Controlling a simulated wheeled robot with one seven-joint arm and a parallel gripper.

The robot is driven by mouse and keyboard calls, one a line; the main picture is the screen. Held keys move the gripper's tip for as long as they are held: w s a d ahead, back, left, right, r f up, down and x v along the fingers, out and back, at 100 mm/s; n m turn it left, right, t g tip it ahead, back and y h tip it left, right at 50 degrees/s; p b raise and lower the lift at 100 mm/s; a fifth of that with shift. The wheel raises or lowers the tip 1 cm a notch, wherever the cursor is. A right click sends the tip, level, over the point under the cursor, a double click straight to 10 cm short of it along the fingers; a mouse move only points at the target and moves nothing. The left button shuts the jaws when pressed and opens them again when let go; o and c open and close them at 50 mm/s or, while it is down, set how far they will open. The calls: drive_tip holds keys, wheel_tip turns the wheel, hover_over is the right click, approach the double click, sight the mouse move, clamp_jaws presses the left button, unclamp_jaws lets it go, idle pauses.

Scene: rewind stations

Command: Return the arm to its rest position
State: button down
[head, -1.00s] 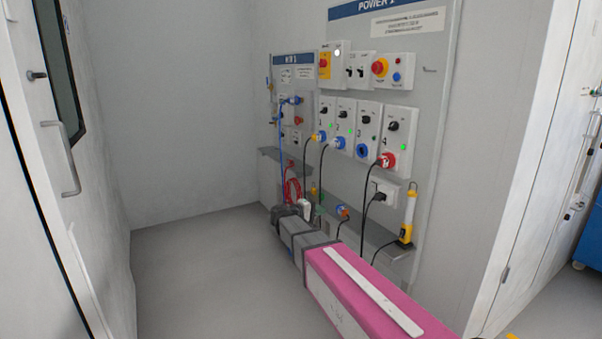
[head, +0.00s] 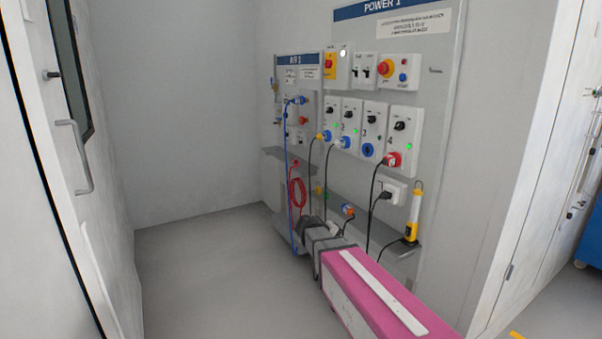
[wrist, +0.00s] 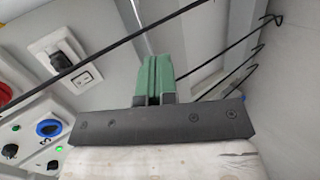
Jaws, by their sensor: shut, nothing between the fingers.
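My arm, with a pink and white link, reaches from the bottom right of the head view toward the power panel (head: 448,120). In the wrist view my gripper (wrist: 154,60) has green fingers that are together with nothing between them. Around it in that view are black cables, a white socket box (wrist: 68,60) with a black plug, and a round blue socket (wrist: 48,128). The fingertips are hidden in the head view, behind my dark wrist. Whether a finger touches a cable, I cannot tell.
A grey shelf (head: 345,215) runs under the panel, with a yellow lamp (head: 413,212) on it. Black cables hang from the plugs beside my arm. A red coiled hose (head: 297,190) hangs further back. The floor (head: 215,280) left of my arm is clear. A door with a handle (head: 78,158) stands at left.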

drive_tip(key=s+d+f+m+g+y, duration=0.1)
drive_tip(key=s+f+m+g+y, duration=0.1)
drive_tip(key=s+f+y, duration=0.3)
drive_tip(key=s+d+f+m+g+y, duration=0.2)
drive_tip(key=s+f+y, duration=0.3)
drive_tip(key=s, duration=0.8)
drive_tip(key=shift+s+d+f+y, duration=0.2)
drive_tip(key=shift+d+y, duration=0.1)
drive_tip(key=shift+y, duration=0.1)
drive_tip(key=shift+w, duration=0.1)
